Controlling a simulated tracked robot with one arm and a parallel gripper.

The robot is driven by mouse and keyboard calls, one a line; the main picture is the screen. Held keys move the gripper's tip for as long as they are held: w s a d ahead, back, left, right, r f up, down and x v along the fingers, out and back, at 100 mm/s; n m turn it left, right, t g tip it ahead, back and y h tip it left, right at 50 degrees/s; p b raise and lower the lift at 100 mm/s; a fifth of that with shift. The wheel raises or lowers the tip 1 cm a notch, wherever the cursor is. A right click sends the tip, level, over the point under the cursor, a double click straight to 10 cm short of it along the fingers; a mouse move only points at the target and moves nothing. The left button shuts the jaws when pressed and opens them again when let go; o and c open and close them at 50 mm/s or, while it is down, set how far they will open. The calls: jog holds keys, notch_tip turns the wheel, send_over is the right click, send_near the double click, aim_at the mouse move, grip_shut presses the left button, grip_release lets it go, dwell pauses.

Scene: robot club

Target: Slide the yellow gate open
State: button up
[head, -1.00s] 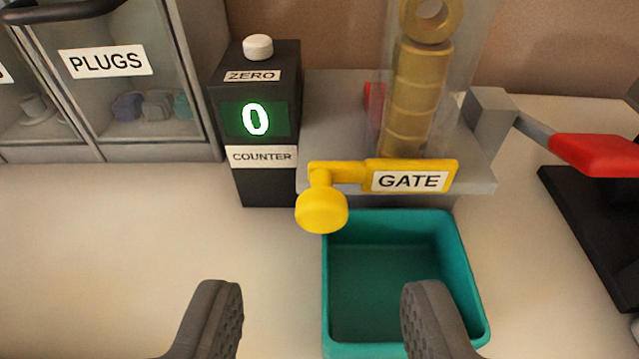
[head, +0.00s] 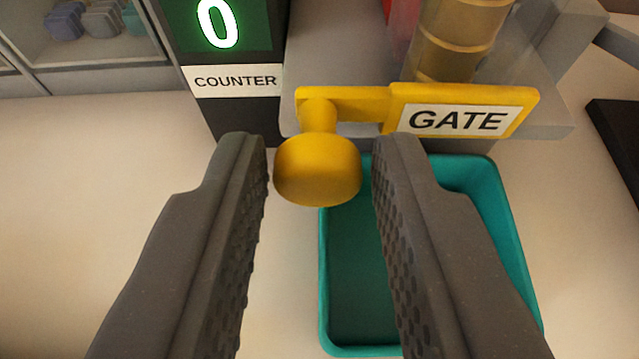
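The yellow gate (head: 350,103) is a flat bar with a GATE label at its right end. It lies across the front of a grey stand (head: 345,50), below a clear tube with brass-coloured rings (head: 455,40). A round yellow knob (head: 317,170) sticks out toward me from the gate's left end. My gripper (head: 320,165) is open, with one dark finger on each side of the knob. A narrow gap shows between the knob and each finger, so it is not gripped.
A teal bin (head: 335,290) stands below the gate, empty as far as I see. A black counter box (head: 235,90) showing 0 stands left of the gate. A cabinet (head: 90,60) is at the back left. The pale table at left is clear.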

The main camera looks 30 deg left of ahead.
grip_shut()
jog(key=shift+s+a+r+p, duration=0.1)
jog(key=shift+s+a+p, duration=0.45)
jog(key=shift+a, duration=0.45)
jog(key=shift+s+a+r+p, duration=0.1)
jog(key=shift+s+a+p, duration=0.2)
jog(key=shift+s+a, duration=0.55)
jog(key=shift+w+a+f, duration=0.1)
jog(key=shift+a, duration=0.05)
jog(key=shift+o, duration=2.4)
grip_release()
jog(key=v, duration=1.3)
jog(key=shift+s+d, duration=0.25)
